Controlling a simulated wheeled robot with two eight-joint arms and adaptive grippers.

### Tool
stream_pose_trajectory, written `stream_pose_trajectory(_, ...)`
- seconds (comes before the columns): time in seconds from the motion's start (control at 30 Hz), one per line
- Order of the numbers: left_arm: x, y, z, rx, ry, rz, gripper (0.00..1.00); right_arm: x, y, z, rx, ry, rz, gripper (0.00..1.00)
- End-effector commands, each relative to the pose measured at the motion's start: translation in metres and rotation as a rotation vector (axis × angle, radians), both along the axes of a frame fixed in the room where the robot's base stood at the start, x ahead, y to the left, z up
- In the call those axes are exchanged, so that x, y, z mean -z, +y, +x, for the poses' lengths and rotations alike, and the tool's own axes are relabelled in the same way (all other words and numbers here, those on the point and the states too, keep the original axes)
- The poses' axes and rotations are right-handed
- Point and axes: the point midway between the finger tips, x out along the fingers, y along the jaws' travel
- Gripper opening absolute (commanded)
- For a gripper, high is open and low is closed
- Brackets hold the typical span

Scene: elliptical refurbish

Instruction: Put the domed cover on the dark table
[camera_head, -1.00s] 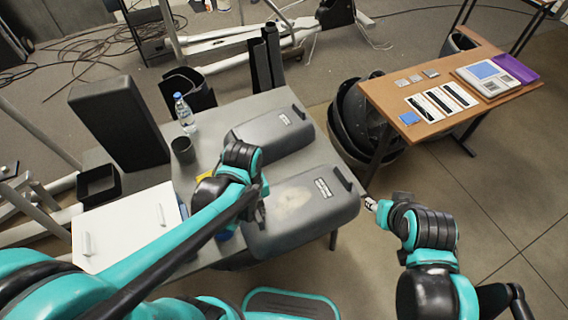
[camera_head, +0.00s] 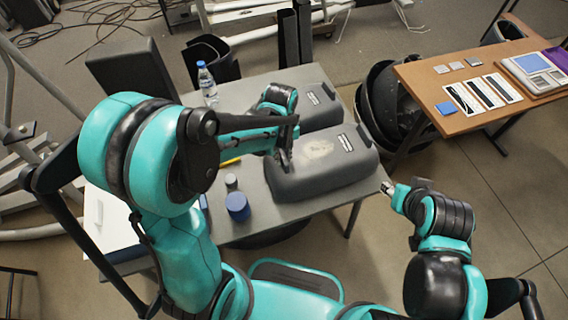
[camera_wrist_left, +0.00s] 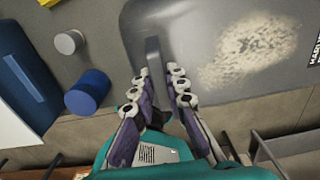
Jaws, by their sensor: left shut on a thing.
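The near domed cover (camera_head: 320,168) is a long dark grey shell with a worn pale patch and a label. It lies along the front of the dark grey table (camera_head: 246,92). A second similar cover (camera_head: 312,103) lies behind it. My left gripper (camera_head: 284,158) is at the near cover's left end. In the left wrist view, my left gripper (camera_wrist_left: 162,92) has its fingers shut on the upright handle (camera_wrist_left: 153,62) of that cover (camera_wrist_left: 240,45). My right gripper (camera_head: 387,188) is just off the cover's right end, apart from it; its jaw opening is too small to tell.
A blue jar (camera_head: 237,206), a small grey cylinder (camera_head: 231,181) and a water bottle (camera_head: 207,84) stand on the dark table. A wooden table (camera_head: 430,80) with cards and a device stands at right. Black bins (camera_head: 382,105) fill the gap between.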

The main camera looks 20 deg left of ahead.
Motion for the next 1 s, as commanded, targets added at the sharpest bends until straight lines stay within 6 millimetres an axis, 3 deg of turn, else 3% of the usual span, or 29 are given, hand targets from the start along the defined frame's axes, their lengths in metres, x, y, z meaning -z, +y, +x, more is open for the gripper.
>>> stream_pose_trajectory(0.17,0.007,0.0,0.006,0.0,-0.001,-0.001,0.0,0.004,0.0,0.0,0.0,0.0,0.0,0.4)
stream_pose_trajectory(0.43,0.043,0.0,0.005,0.0,-0.001,-0.001,0.0,0.021,0.0,0.0,0.0,0.0,0.0,0.4)
stream_pose_trajectory(0.8,0.046,0.0,0.005,0.0,-0.001,-0.001,0.0,0.023,0.0,0.0,0.0,0.0,0.0,0.4)
stream_pose_trajectory(0.83,0.046,0.0,0.005,0.0,0.0,0.0,0.16,0.023,0.0,0.0,0.0,0.0,0.0,0.4)
stream_pose_trajectory(0.9,0.045,0.0,0.005,0.0,0.0,0.0,0.34,0.022,0.0,0.0,0.0,0.0,0.0,0.4)
stream_pose_trajectory(1.0,0.045,0.0,0.005,0.0,0.0,0.0,0.34,0.022,0.0,0.0,0.0,0.0,0.0,0.4)
